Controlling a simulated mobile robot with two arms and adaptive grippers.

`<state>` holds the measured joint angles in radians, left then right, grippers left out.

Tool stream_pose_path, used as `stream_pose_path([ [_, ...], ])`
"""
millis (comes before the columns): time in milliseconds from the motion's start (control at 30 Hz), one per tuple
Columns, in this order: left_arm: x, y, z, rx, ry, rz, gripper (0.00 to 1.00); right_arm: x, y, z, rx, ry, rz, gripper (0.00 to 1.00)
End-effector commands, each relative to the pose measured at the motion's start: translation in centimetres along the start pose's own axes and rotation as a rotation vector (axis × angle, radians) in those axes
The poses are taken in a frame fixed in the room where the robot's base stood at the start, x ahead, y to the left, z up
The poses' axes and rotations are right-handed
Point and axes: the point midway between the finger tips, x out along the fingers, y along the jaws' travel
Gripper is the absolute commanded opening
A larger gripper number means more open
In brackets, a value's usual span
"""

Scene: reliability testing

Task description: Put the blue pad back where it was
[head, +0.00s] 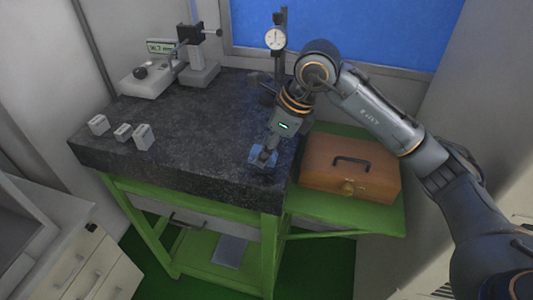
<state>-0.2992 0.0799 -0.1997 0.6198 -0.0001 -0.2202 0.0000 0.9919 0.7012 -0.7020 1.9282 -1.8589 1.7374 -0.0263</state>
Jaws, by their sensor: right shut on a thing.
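The blue pad (257,161) is small and is at the front right part of the dark granite slab (185,135), near its right edge. My right gripper (264,154) points down at the slab and is shut on the blue pad. The gripper hides part of the pad. I cannot tell whether the pad touches the slab or is just above it. My left gripper is not in view.
A brown case (350,168) with a dark handle sits on the green side shelf. Several small grey blocks (123,131) stand at the slab's left. A dial gauge stand (276,40) and measuring devices (148,80) are at the back. The slab's middle is clear.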

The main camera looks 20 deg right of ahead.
Motion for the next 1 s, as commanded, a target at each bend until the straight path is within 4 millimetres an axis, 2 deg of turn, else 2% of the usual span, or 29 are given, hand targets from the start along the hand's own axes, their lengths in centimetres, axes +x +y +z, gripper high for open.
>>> stream_pose_path([
  [33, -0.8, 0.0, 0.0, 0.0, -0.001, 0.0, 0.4, 0.4, -0.1, -0.2, 0.003, 0.004, 0.006, 0.15],
  [200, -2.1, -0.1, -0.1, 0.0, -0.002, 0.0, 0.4, 2.3, 0.0, -1.0, 0.002, 0.004, 0.005, 0.15],
  [667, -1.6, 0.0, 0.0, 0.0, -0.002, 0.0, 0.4, 3.3, -0.1, -1.4, 0.0, 0.001, 0.001, 0.15],
  [700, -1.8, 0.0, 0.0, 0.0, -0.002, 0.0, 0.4, 3.2, -0.1, -1.3, 0.0, 0.001, 0.001, 0.47],
  [767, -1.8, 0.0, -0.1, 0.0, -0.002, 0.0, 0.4, 3.2, -0.1, -1.3, 0.001, 0.001, 0.001, 0.59],
  [800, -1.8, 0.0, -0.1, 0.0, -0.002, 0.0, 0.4, 3.2, -0.1, -1.3, 0.001, 0.001, 0.001, 0.63],
  [1000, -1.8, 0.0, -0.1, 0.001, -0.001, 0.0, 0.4, 3.1, -0.1, -1.3, 0.001, 0.001, 0.001, 0.63],
])
